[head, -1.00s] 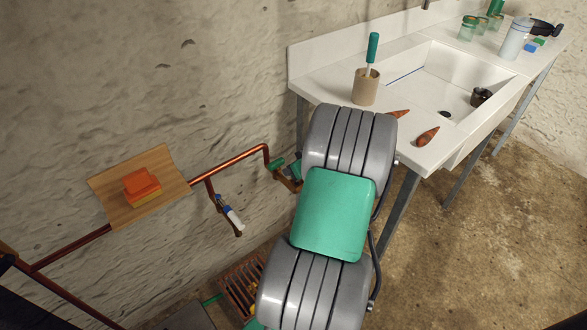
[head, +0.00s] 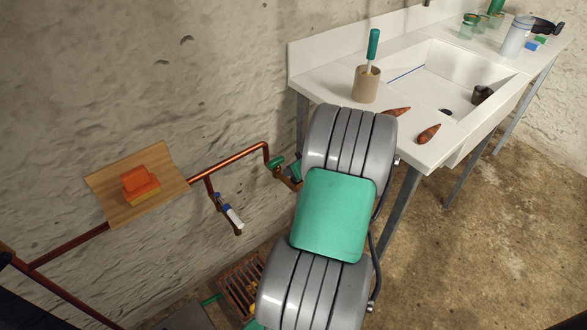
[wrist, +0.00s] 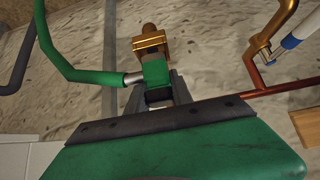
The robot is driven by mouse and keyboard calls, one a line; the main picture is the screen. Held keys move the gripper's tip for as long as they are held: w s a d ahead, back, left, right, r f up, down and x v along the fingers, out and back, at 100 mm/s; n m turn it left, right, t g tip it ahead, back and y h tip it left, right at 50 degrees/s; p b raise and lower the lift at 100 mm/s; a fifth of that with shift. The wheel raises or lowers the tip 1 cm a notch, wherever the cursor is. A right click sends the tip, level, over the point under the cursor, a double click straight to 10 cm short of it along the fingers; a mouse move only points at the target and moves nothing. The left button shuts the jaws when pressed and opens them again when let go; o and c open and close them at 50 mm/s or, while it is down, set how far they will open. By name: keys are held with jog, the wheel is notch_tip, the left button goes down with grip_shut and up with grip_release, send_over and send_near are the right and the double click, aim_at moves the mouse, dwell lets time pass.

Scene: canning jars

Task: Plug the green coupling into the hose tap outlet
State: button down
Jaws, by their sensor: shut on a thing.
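In the wrist view, my gripper (wrist: 160,97) is shut on the green coupling (wrist: 155,71). A green hose (wrist: 75,66) runs from a pale metal collar on the coupling's left side and bends upward. The brass tap outlet (wrist: 150,40) stands just beyond the coupling, nearly in line with it. I cannot tell whether the two touch or have a small gap. In the head view, my arm hides most of the gripper and the coupling. The copper pipe's end with a green tap handle (head: 277,162) shows just left of my arm.
A second tap with a white and blue handle (head: 231,214) hangs from the copper pipe (head: 228,164). A wooden shelf (head: 110,190) holds an orange sponge (head: 140,182). A white sink bench (head: 325,80) stands right of my arm. A rusty grate (head: 240,285) lies below.

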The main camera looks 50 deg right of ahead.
jog(key=shift+f+b, duration=0.55)
jog(key=shift+f, duration=0.2)
jog(key=c, duration=1.4)
grip_release()
jog(key=shift+o, duration=0.3)
jog(key=o, duration=0.5)
